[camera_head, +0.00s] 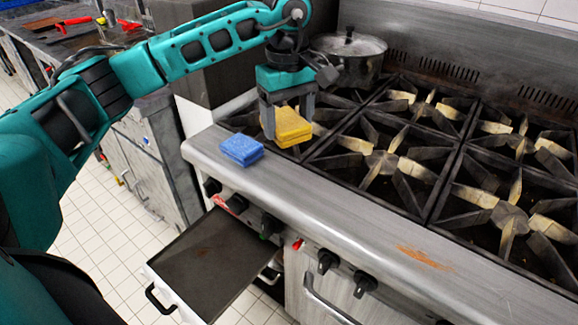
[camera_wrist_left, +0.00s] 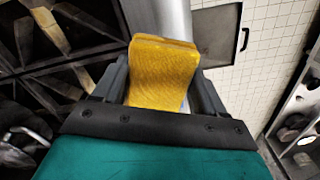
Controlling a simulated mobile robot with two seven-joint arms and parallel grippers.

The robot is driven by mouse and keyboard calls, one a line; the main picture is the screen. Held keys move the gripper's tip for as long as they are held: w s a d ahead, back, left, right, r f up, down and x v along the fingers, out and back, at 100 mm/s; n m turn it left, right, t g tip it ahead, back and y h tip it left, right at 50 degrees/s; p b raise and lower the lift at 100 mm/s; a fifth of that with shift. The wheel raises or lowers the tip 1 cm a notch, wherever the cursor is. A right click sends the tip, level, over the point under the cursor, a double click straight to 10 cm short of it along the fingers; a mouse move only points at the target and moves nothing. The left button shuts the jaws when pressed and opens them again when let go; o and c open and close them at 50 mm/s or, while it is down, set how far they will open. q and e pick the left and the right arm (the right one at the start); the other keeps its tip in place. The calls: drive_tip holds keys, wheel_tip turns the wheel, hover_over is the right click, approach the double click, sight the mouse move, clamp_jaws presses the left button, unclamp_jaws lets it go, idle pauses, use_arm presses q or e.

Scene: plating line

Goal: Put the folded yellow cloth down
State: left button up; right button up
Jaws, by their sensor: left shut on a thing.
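The folded yellow cloth (camera_head: 292,127) is between the fingers of my left gripper (camera_head: 287,122), over the front left of the stove top. My left gripper is shut on it, and the cloth hangs down below the fingers. In the left wrist view the cloth (camera_wrist_left: 162,72) fills the gap between both fingers of the gripper (camera_wrist_left: 163,90). I cannot tell whether its lower edge touches the stove. My right gripper is not in view.
A folded blue cloth (camera_head: 241,149) lies on the stove's steel front ledge (camera_head: 330,205), just left of the yellow one. A lidded pot (camera_head: 349,58) stands behind. Burner grates (camera_head: 385,160) cover the right. An open drawer (camera_head: 205,262) sticks out below.

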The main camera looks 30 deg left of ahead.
use_arm(q)
hover_over(288, 181)
wheel_tip(288, 181, down, 8)
drive_tip(key=shift+r, duration=0.1)
wheel_tip(288, 181, down, 4)
drive_tip(key=shift+f, duration=0.2)
drive_tip(key=o, duration=0.7)
drive_tip(key=shift+f, duration=0.15)
drive_tip(key=o, duration=0.4)
drive_tip(key=shift+o, duration=0.2)
